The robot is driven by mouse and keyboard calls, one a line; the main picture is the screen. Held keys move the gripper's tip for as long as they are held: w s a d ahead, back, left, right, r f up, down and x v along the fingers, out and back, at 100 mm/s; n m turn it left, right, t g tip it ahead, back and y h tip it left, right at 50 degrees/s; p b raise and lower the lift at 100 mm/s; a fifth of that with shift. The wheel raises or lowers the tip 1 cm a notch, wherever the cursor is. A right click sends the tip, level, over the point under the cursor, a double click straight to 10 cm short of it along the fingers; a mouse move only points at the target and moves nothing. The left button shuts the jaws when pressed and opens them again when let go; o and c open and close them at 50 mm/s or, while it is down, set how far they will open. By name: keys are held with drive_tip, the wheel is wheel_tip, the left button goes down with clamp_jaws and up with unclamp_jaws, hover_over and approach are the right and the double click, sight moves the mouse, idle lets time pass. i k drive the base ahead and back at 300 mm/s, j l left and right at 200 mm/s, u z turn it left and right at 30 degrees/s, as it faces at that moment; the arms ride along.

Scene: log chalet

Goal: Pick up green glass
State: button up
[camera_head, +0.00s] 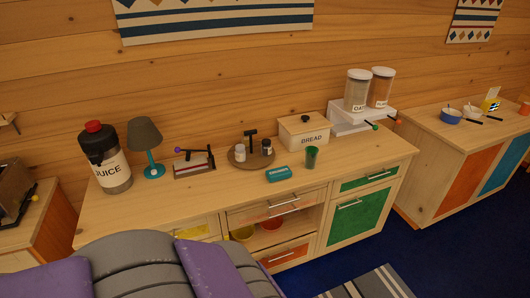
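The green glass (311,157) stands upright on the wooden counter (345,160), near its front edge and right of the middle. It is in front of the cream bread box and to the right of a small teal box. Nothing touches it that I can see. My gripper does not show in the head view. The purple and grey shapes along the bottom edge seem to be my own body.
Close to the glass are the teal box (279,173), the bread box (304,136) and a round tray (239,159) with shakers. A juice dispenser (107,163) and lamp (147,143) stand left. A drawer (276,208) is below. Blue floor (430,245) is open at right.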

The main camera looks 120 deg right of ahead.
sight(311, 158)
drive_tip(key=z, duration=4.75)
drive_tip(key=i+j+z, duration=0.6)
drive_tip(key=j, duration=0.3)
